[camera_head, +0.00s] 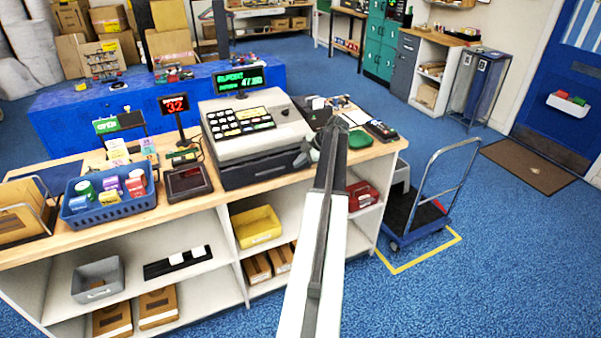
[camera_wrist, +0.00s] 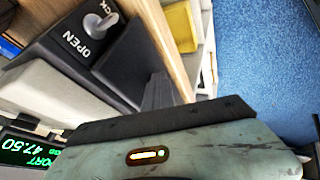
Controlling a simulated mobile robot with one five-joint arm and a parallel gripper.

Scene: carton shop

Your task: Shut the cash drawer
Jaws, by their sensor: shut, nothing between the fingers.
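The cash register (camera_head: 252,125) stands on the wooden counter, with its dark cash drawer (camera_head: 262,168) low on the front side. How far the drawer stands out is hard to tell in the head view. In the wrist view, a dark face carries a silver key lock (camera_wrist: 100,24) marked OPEN, and a dark panel (camera_wrist: 133,62) lies beside it. My gripper (camera_head: 308,154) is at the register's right front corner. In the wrist view its dark fingers (camera_wrist: 156,92) are shut and empty, close to the dark panel; contact cannot be told.
A blue basket (camera_head: 110,205) of small goods and a card terminal (camera_head: 187,182) stand left of the register. A green round pad (camera_head: 359,139) and small items lie to the right. Shelves with a yellow bin (camera_head: 256,225) are below. Blue floor in front is clear.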

